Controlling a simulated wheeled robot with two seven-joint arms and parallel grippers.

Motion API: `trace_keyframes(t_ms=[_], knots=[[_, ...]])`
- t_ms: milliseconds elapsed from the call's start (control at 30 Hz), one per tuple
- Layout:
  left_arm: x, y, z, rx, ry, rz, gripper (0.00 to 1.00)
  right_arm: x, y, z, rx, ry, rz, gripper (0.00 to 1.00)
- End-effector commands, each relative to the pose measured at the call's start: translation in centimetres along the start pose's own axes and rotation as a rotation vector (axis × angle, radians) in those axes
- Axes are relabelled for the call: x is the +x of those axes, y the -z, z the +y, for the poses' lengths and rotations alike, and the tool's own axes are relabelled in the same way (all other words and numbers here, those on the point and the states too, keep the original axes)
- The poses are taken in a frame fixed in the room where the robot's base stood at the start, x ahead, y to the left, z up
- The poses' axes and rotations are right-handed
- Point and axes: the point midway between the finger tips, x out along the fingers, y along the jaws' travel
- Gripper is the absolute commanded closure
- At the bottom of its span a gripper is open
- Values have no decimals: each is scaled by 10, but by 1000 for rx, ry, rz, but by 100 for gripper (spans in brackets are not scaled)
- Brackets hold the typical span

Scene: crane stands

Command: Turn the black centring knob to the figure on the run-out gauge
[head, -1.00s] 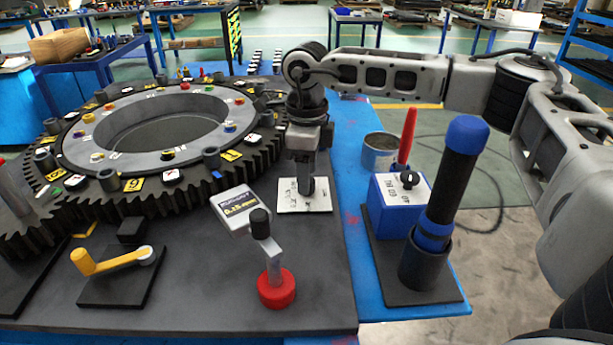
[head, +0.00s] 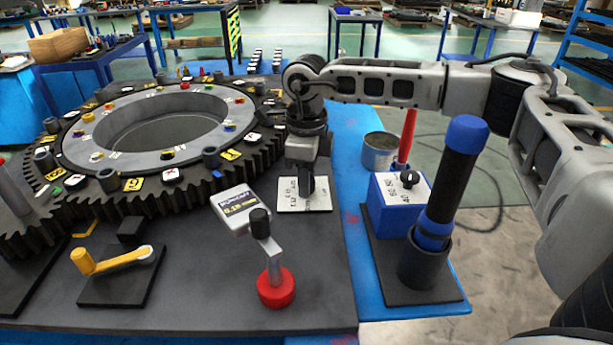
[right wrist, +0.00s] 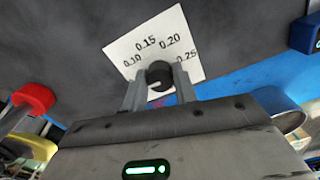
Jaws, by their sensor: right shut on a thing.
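The black centring knob (right wrist: 160,75) sits on a white dial plate (right wrist: 125,53) printed 0.10, 0.15, 0.20 and 0.25. My right gripper (right wrist: 160,82) is shut on the knob from both sides. A pale mark shows on the knob, but the figure it points to is unclear. In the head view the right gripper (head: 306,188) comes down over the dial plate (head: 318,203) and hides the knob. The run-out gauge (head: 234,209) stands to its left, its small figure seeming to read 0.15. My left gripper is not in view.
A large toothed ring (head: 180,195) lies left of the dial. In front are a red-based crank (head: 276,288) and a yellow-handled crank (head: 122,262). A blue box (head: 384,210) and blue-topped post (head: 450,190) stand right. Bare bench lies between the cranks.

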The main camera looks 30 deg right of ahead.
Motion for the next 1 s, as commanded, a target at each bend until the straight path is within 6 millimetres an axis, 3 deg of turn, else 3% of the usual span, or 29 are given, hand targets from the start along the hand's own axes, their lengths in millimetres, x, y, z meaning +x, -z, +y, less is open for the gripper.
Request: trace_keyframes(t_ms=[267,1000], knots=[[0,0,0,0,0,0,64,-1,0,0,145,-1,-1,94],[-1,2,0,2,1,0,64,-2,0,-1,836,0,-2,94]])
